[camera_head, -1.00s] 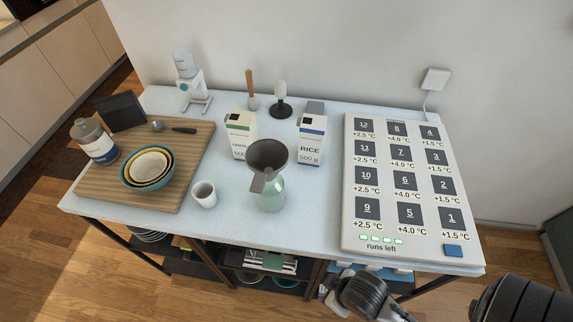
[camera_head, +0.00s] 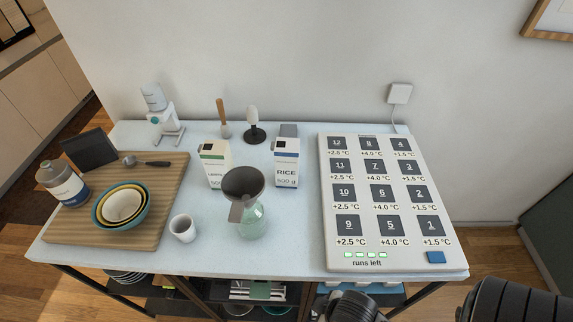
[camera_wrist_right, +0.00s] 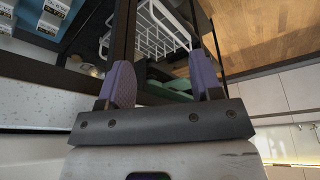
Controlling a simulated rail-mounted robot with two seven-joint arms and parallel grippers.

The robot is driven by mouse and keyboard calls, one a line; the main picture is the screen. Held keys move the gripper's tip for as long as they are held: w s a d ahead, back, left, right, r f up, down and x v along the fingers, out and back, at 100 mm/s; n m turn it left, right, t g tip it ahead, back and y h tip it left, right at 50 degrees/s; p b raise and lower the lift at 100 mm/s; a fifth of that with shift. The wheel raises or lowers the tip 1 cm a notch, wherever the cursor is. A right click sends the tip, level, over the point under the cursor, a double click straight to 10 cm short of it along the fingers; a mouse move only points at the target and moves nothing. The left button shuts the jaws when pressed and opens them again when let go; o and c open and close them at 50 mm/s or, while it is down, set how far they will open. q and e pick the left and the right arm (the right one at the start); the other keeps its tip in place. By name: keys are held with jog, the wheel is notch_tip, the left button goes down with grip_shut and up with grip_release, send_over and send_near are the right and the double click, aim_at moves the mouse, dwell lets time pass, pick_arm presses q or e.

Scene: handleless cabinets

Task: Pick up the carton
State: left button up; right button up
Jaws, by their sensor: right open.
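Two white cartons stand upright on the table in the head view. One has a green band and partly hidden text (camera_head: 214,166); the other has a blue band and reads RICE (camera_head: 286,170). A dark funnel (camera_head: 243,183) in a pale green bottle (camera_head: 252,222) stands in front and hides part of the green-banded carton. My right gripper (camera_wrist_right: 163,82) is open with purple fingers apart and nothing between them. It is away from both cartons, with shelf parts beyond it. My left gripper is not in view.
A panel of numbered tiles (camera_head: 361,225) covers the table's right side. A cutting board (camera_head: 165,190) with nested bowls (camera_head: 122,207) and a bottle (camera_head: 60,184) fills the left. A white cup (camera_head: 183,228) stands near the front edge. A white wire basket (camera_wrist_right: 150,30) shows below.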

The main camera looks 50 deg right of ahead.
jog(key=shift+o, duration=0.4)
jog(key=shift+d, duration=0.15)
jog(key=o, duration=0.6)
